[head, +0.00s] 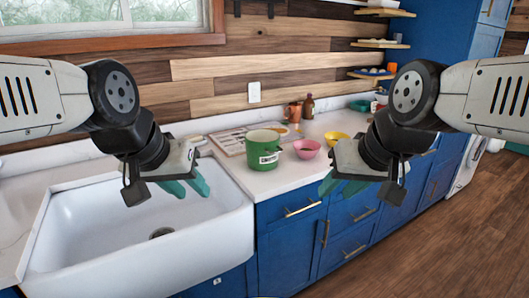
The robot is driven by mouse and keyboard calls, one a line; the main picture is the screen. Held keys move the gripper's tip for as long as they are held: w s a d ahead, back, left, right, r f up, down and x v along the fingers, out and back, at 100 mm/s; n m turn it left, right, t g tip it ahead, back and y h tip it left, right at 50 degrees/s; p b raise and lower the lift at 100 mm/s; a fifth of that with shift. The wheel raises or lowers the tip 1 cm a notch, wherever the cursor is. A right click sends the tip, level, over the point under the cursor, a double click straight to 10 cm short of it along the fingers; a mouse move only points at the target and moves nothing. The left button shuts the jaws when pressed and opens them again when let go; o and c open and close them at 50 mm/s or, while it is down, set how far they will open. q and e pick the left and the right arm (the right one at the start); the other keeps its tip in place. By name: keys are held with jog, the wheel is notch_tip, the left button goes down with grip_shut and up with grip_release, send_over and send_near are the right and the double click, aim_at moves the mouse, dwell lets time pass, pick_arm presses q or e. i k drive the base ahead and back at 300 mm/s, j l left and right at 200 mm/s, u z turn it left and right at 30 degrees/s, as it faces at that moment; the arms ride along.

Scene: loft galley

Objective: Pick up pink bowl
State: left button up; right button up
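The pink bowl (307,149) stands upright on the white countertop, just right of a green pot (263,152) and left of a yellow bowl (336,138). Something dark shows inside the pink bowl. My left gripper (188,187) hangs over the white sink, left of the pot, with its teal fingers apart and nothing between them. My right gripper (341,187) is in front of the counter, lower right of the pink bowl in the picture. Its teal fingers are also apart and empty. Neither gripper touches the bowl.
The white sink (100,225) fills the lower left. A patterned board (232,141) lies behind the pot. A copper-coloured mug (294,112) and a brown bottle (308,106) stand behind the bowls. Blue drawers (290,240) are below the counter. The wooden floor (450,240) at right is clear.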

aim_at(306, 149)
jog(key=i+l+u, duration=0.75)
jog(key=i+l, duration=0.35)
jog(key=l, duration=0.15)
